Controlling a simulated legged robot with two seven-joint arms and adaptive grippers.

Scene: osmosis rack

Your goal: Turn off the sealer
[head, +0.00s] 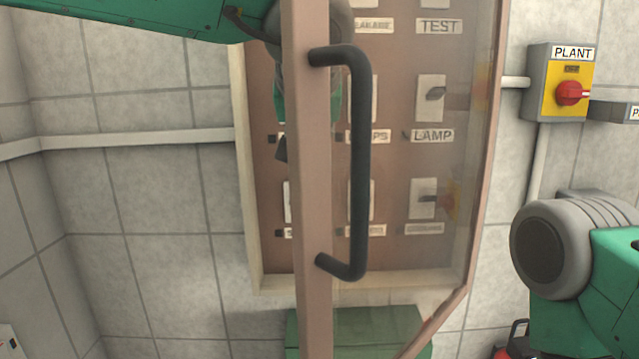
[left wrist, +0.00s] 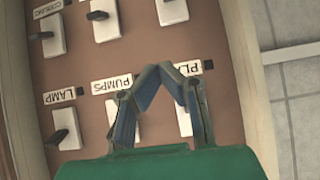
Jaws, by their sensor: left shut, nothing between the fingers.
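The switch panel (head: 390,165) hangs on the tiled wall behind its open clear door. No label reads in full as sealer. In the head view a bottom-left label (head: 285,233) starts with S, and the door frame hides the rest. Its switch is the white plate (head: 287,203) above it, mostly covered. In the left wrist view, turned over, the top right switch (left wrist: 172,11) is cut by the edge and its label is out of view. My left gripper (left wrist: 174,70) is shut and empty before the panel, over the PUMPS and PLA labels. In the head view it (head: 281,150) is mostly behind the door frame.
The door's edge frame (head: 313,180) with its black handle (head: 363,160) stands between the camera and the panel. A yellow PLANT switch (head: 568,90) is on the right wall. My right arm shows at lower right.

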